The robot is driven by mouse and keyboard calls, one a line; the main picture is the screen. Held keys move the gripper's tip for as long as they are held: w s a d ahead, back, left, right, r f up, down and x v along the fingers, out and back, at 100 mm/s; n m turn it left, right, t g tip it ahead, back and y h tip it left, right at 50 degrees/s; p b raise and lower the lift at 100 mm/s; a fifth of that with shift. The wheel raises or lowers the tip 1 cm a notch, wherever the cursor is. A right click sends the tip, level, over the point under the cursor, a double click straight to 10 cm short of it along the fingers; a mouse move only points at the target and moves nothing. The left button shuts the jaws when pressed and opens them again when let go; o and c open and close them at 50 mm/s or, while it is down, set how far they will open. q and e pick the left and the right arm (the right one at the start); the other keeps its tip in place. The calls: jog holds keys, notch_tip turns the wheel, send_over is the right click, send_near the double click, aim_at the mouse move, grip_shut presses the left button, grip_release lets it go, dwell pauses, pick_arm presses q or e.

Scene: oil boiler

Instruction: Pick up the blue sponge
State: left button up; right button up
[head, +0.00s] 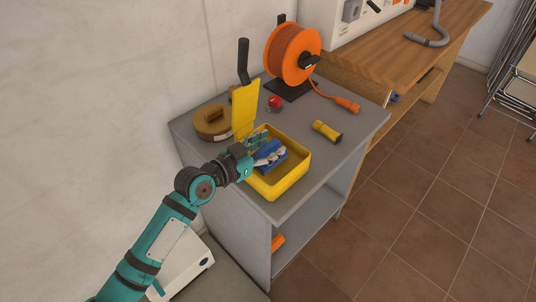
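The blue sponge (267,149) shows in the head view inside an open yellow toolbox (302,168), near the box's left side. The toolbox stands on a grey table and its yellow lid (245,108) is raised at the back. My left gripper (265,153) reaches into the box from the left, and its fingers are right at the sponge, covering part of it. I cannot tell whether the fingers are apart or closed on the sponge. My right gripper is not in view.
The grey table (350,143) also bears an orange cable reel (292,48), a yellow flashlight (327,131), a small red object (275,102) and a brown roll (212,122). The table's right side is mostly clear. A wooden workbench (450,30) stands behind. A wall rises at left.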

pick_arm(q)
grip_shut()
